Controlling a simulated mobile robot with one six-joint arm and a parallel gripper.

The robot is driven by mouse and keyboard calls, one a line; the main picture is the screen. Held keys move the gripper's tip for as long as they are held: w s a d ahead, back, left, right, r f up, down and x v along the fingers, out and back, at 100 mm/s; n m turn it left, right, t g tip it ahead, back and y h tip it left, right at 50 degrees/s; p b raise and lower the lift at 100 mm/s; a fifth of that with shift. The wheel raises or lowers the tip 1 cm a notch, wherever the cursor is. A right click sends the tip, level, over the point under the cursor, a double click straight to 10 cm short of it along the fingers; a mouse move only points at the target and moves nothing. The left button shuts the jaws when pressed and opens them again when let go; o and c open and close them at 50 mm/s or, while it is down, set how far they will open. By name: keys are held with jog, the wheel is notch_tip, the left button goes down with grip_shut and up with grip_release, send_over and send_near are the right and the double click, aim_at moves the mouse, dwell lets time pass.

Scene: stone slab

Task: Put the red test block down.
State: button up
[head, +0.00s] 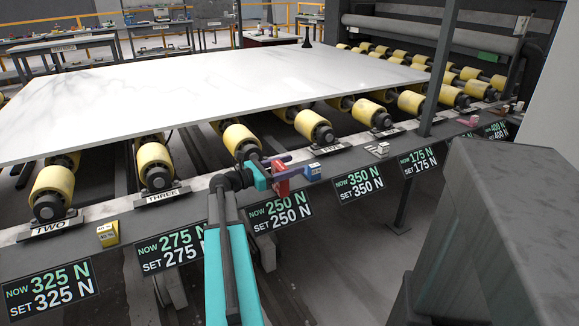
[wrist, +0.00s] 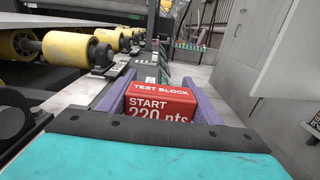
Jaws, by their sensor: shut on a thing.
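The red test block (head: 282,186) is at my gripper (head: 277,173) in the head view, in front of the ledge along the roller table. In the wrist view the red block (wrist: 160,103) sits between the two purple fingers of my gripper (wrist: 162,92). Its face reads "TEST BLOCK START 220 pts", with the lower part hidden by the gripper body. My gripper is shut on it. Whether the block touches the ledge (head: 205,196) below cannot be told.
A blue block (head: 312,173) lies just right of the red block. A yellow block (head: 108,235) and a pale block (head: 378,150) stand on the ledge farther off. A white stone slab (head: 200,90) rests above yellow rollers (head: 154,163). Force panels hang along the front.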

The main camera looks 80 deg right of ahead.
aim_at(275, 169)
jog(key=shift+f, duration=0.1)
jog(key=o, duration=1.4)
jog(key=shift+p+v, duration=0.5)
jog(key=shift+v, duration=3.3)
